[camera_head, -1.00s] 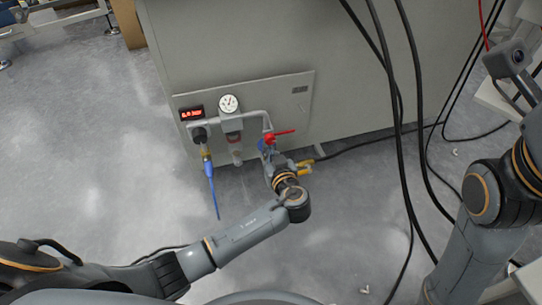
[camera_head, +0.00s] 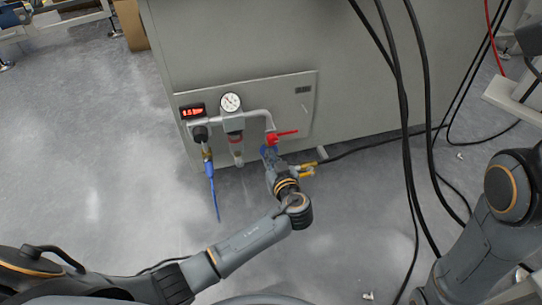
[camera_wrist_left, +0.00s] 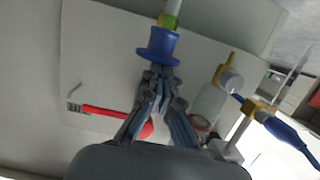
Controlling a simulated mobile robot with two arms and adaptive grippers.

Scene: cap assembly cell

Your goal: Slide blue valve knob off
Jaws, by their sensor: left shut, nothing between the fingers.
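The blue valve knob (camera_wrist_left: 158,46) is a flanged blue collar below a green and yellow fitting in the left wrist view. In the head view only a bit of the blue knob (camera_head: 268,150) shows, under the red lever. My left gripper (camera_wrist_left: 159,76) has its fingertips together right at the knob's flange, with nothing between them. Whether they touch the flange I cannot tell. In the head view my left gripper (camera_head: 271,159) is just below the knob. My right arm stands at the right edge; its gripper is out of view.
A red lever (camera_head: 284,136) sits just above the knob; it also shows in the left wrist view (camera_wrist_left: 103,113). A gauge (camera_head: 230,102), a red display (camera_head: 192,111) and a blue hose (camera_head: 214,193) are left of it on the grey cabinet (camera_head: 250,45). Black cables (camera_head: 408,130) hang at the right.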

